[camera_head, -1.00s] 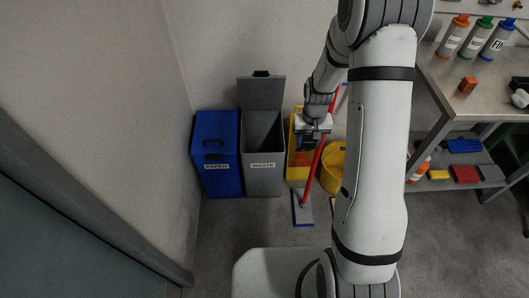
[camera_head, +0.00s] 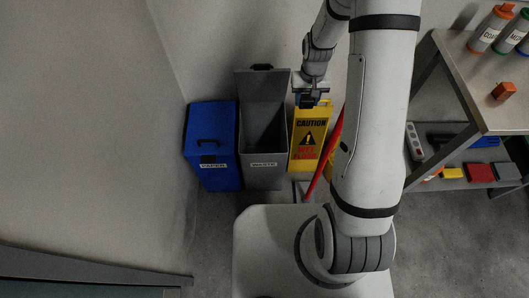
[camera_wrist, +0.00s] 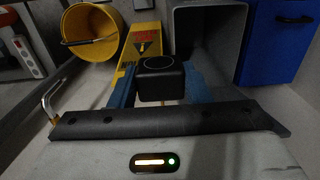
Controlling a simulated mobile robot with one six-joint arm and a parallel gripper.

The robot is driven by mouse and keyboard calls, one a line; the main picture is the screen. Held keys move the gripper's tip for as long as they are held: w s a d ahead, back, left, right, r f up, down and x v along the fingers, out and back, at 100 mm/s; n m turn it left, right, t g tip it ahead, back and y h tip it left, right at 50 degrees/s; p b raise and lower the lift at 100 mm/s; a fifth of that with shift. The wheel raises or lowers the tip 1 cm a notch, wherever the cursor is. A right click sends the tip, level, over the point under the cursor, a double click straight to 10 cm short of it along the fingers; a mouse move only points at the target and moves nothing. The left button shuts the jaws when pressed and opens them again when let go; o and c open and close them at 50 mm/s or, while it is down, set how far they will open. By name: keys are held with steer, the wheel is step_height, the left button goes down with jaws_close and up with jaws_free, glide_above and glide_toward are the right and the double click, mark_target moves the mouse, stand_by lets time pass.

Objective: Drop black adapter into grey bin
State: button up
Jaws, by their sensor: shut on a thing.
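The grey bin (camera_head: 262,172) is labelled WASTE and stands against the wall with its lid raised. My gripper (camera_head: 309,101) is to the right of the bin's opening in the head view, overlapping the top of a yellow caution sign. In the wrist view my gripper (camera_wrist: 161,88) has its blue fingers shut on the black adapter (camera_wrist: 160,80), a dark block. The grey bin (camera_wrist: 208,10) shows beyond the adapter, at upper right. The adapter is hard to make out in the head view.
A closed blue bin labelled PAPER (camera_head: 212,165) stands left of the grey bin. The yellow caution sign (camera_head: 309,150) stands close on its right. A yellow bucket (camera_wrist: 91,32) shows in the wrist view. A metal table (camera_head: 480,85) with bottles is at right.

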steer(key=w+a+f+n+b, duration=0.4)
steer(key=f+b, duration=0.3)
steer(key=b, duration=0.2)
steer(key=w+a+f+n+b, duration=0.4)
steer(key=f+n+b, duration=0.3)
steer(key=b, duration=0.3)
steer(key=w+a+f+n+b, duration=0.3)
steer(key=f+n+b, duration=0.3)
steer(key=f+b, duration=0.2)
steer(key=shift+w+a+f+b, duration=0.15)
steer(key=shift+w+a+b, duration=0.25)
steer(key=shift+a+b, duration=0.5)
step_height(320, 180, down, 6)
steer(key=b, duration=0.5)
steer(key=shift+d, duration=0.1)
steer(key=o, duration=1.1)
steer(key=shift+r, duration=0.2)
